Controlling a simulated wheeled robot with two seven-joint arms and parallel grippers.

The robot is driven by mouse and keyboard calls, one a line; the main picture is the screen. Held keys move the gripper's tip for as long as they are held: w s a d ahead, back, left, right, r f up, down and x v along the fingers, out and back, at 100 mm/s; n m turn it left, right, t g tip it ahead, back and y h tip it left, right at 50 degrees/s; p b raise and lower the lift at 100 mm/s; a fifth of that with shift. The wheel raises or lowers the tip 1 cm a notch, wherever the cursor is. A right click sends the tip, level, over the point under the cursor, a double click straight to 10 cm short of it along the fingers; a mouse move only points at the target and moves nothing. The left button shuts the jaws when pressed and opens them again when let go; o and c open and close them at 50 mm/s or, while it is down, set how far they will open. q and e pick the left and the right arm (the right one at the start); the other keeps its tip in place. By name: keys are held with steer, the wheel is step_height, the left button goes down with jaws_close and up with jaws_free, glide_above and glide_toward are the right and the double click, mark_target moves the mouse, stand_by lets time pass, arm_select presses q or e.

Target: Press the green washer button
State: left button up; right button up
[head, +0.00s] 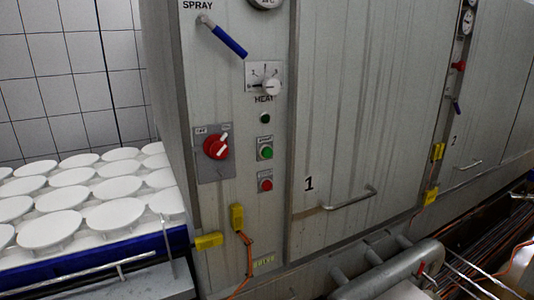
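The green button (266,153) is a small round button on a grey square plate, on the narrow front panel of the metal washer (335,110). A red button (265,185) sits on a similar plate just below it. A small dark green round lamp or button (265,118) is above it, under the word HEAT. Neither of my grippers shows in the head view.
Left of the buttons is a red rotary switch (215,146). Above are a dial (270,86) and a blue-handled SPRAY lever (229,41). White moulds (115,213) fill a blue-edged table (95,258) at left. Pipes (390,272) run along the lower right.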

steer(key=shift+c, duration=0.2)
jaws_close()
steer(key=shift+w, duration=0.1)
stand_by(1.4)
